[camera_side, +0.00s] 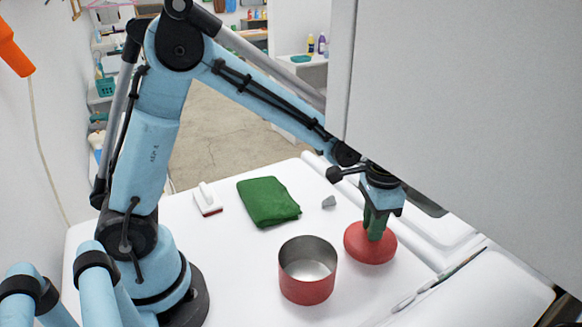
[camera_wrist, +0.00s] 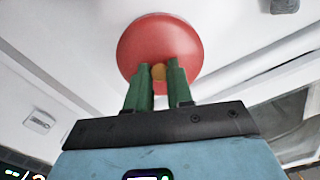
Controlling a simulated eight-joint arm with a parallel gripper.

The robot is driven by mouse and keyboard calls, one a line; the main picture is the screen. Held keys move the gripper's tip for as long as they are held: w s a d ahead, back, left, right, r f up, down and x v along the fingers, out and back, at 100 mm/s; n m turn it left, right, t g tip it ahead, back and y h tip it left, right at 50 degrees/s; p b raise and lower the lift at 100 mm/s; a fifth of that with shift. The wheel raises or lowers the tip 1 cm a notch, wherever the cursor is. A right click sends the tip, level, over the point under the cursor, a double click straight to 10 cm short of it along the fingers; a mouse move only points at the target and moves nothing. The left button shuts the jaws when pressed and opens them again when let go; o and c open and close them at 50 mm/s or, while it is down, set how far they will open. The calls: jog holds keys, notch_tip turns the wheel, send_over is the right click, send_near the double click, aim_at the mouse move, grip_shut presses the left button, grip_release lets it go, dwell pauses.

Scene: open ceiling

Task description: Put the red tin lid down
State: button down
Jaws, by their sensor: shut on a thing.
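The red tin lid (camera_side: 370,254) is a round, domed disc at the right of the white worktop in the side view. It also shows in the wrist view (camera_wrist: 160,38), with a small tan knob (camera_wrist: 158,72) at its middle. My gripper (camera_side: 376,234) points down over the lid, and its green fingers are shut on the knob; they show in the wrist view (camera_wrist: 159,76) too. I cannot tell whether the lid touches the worktop or hangs just above it. The open red tin (camera_side: 306,290) stands left of and in front of the lid, apart from it.
A folded green cloth (camera_side: 268,201), a white-handled brush (camera_side: 208,200) and a small grey piece (camera_side: 329,202) lie behind the tin on the worktop (camera_side: 235,262). A large pale panel (camera_side: 470,110) fills the upper right. The worktop left of the tin is clear.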

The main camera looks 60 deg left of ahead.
jog(key=shift+f, duration=1.85)
jog(key=shift+f, duration=0.1)
jog(key=c, duration=1)
grip_release()
notch_tip(320, 180, up, 12)
jog(key=shift+s+r, duration=0.1)
jog(key=shift+r, duration=0.05)
jog(key=s+a+n+t, duration=0.4)
jog(key=s+a+t, duration=0.3)
jog(key=s, duration=0.3)
jog(key=shift+s+a+n, duration=0.3)
jog(key=shift+s+a, duration=0.1)
jog(key=shift+a, duration=0.1)
